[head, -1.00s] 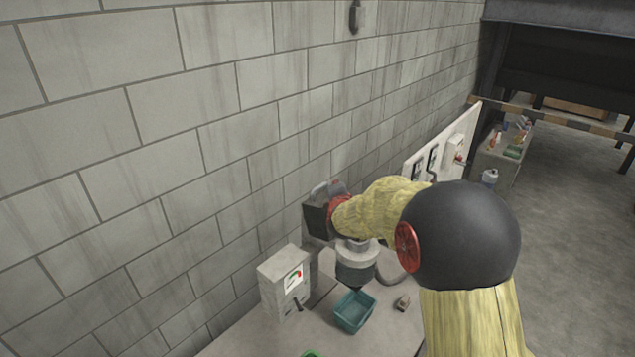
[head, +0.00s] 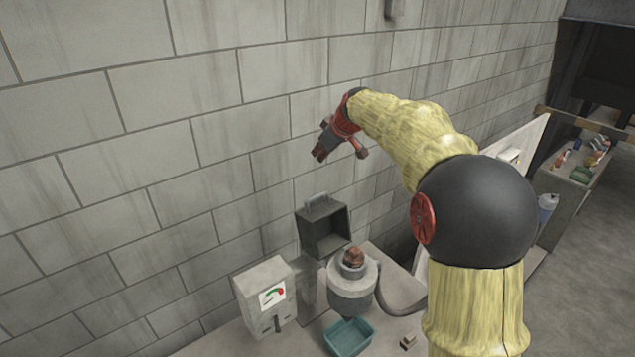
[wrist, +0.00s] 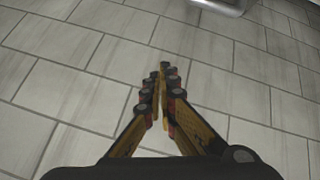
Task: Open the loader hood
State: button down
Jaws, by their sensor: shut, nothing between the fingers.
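The loader hood (head: 322,232), a dark grey hollow box with a handle on top, stands tipped back against the wall side in the head view. Its hollow inside faces out. The loader (head: 352,285), a pale round vessel, stands in front of it with its top uncovered and brown lumps (head: 353,257) showing in it. My gripper (head: 319,157) is up in the air above the hood, apart from it. In the wrist view my fingers (wrist: 163,70) meet at the tips, shut and empty, against the block wall.
A grey box with a gauge (head: 268,297) stands left of the loader. A teal bin (head: 348,338) and a small block (head: 408,342) are on the table in front. A hose (head: 395,308) curves off to the right. The block wall (head: 120,170) runs close behind.

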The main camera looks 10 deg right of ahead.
jog(key=s+a+f+m+g, duration=0.1)
jog(key=s+f+m+g, duration=0.1)
jog(key=s+m, duration=0.1)
jog(key=p, duration=0.4)
send_over(316, 204)
jog(key=shift+y, duration=0.4)
notch_tip(316, 204, down, 8)
jog(key=shift+w+a+r, duration=0.1)
jog(key=shift+w, duration=0.05)
jog(key=shift+f, duration=0.2)
jog(key=shift+r, duration=0.1)
jog(key=shift+b, duration=0.5)
jog(key=shift+s+b, duration=0.2)
jog(key=shift+b, duration=0.35)
